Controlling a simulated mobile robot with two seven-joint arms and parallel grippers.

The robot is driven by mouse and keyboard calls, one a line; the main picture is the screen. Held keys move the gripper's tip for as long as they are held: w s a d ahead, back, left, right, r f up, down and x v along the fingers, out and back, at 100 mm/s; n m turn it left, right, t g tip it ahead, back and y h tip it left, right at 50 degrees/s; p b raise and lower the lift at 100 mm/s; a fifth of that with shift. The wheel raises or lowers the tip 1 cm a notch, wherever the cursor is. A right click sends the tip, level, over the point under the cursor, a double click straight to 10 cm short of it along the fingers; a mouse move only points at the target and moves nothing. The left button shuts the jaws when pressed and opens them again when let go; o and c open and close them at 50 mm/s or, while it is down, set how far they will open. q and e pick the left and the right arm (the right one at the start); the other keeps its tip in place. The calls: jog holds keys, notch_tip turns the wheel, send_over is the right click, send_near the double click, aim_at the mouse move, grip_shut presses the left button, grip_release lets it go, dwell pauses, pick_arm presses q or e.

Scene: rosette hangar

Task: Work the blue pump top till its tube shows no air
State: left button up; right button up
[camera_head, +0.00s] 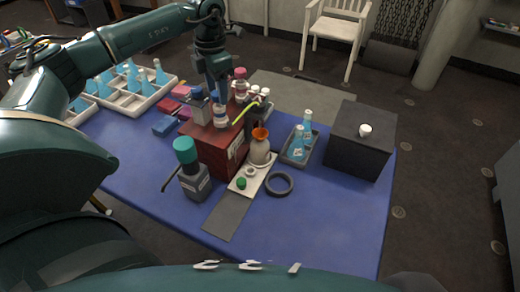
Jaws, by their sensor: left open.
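My left gripper (218,98) points down over the dark red box (213,150) on the blue table. It is open, with its fingertips just above or around a small white and blue bottle-like piece (220,117) on top of the box. I cannot tell whether they touch it. I cannot clearly make out a blue pump top there; the gripper hides part of that spot. A thin yellow-green tube (246,111) curves beside it; its contents are too small to see. My right gripper is not in view.
A grey bottle with a teal cap (186,151) stands in front of the red box. An orange-topped beige bottle (260,147), a dark ring (279,192), a tray (285,155) of blue flasks and a black box (352,151) stand right. The table's front right is clear.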

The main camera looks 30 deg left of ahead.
pick_arm(q)
jog(key=shift+r+p, duration=1.95)
jog(key=shift+r, duration=0.5)
jog(key=shift+r+p, duration=0.65)
jog(key=shift+r, duration=0.4)
jog(key=shift+s+a, duration=0.1)
